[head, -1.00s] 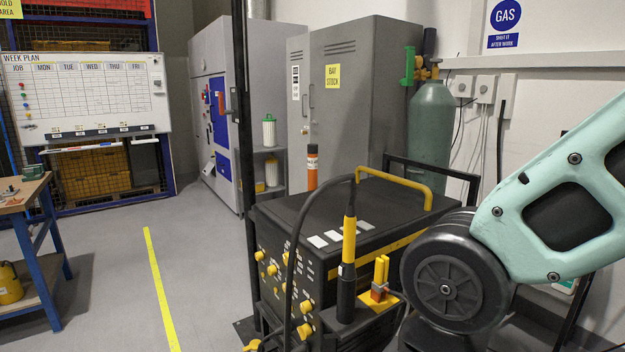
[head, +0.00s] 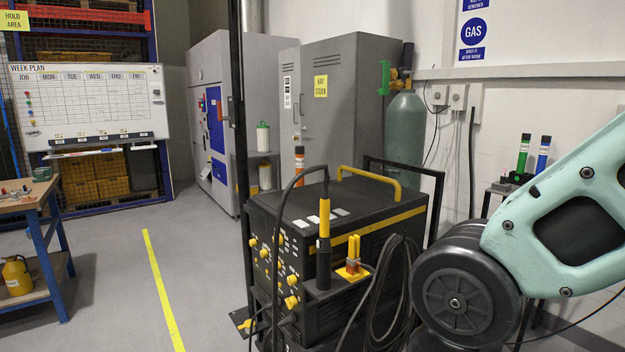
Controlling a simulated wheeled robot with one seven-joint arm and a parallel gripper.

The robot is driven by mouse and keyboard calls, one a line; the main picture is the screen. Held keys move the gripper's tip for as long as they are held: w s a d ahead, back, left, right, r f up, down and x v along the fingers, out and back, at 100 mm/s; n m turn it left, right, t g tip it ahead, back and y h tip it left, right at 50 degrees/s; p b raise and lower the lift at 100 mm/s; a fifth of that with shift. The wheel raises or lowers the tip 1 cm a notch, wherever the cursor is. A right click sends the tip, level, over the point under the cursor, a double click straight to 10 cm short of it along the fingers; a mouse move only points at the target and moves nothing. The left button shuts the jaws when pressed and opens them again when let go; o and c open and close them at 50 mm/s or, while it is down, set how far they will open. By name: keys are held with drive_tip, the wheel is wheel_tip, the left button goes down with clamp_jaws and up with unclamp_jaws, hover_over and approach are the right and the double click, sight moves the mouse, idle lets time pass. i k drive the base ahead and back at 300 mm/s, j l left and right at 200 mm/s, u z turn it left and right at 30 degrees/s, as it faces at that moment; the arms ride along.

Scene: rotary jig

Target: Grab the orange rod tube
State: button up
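The orange rod tube (head: 299,160) stands upright in the head view, with a dark cap on top. It is at the back left of the top of the black welding machine (head: 350,205), and its lower end is partly hidden by the machine's top or cable. My arm shows at the right edge as a teal link with a dark round joint. My gripper is out of the picture.
A yellow-handled torch (head: 324,222) with a looping black cable stands in front of the orange tube. A yellow handle (head: 370,178) arches over the machine. Green (head: 523,153) and blue (head: 543,155) tubes stand at right.

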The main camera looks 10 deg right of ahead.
sight(299, 150)
drive_tip(key=i+j+z, duration=0.15)
drive_tip(key=z, duration=1.15)
drive_tip(key=i+j, duration=0.15)
drive_tip(key=j, duration=0.5)
drive_tip(key=i+j, duration=0.2)
drive_tip(key=j, duration=0.45)
drive_tip(key=i+j, duration=0.15)
drive_tip(key=j, duration=0.5)
drive_tip(key=i+j, duration=0.15)
drive_tip(key=j, duration=0.5)
drive_tip(key=i+j, duration=0.2)
drive_tip(key=j, duration=0.45)
drive_tip(key=i+j, duration=0.15)
drive_tip(key=j, duration=0.5)
drive_tip(key=i+j, duration=0.15)
drive_tip(key=j, duration=0.5)
drive_tip(key=i+j, duration=0.2)
drive_tip(key=j, duration=0.45)
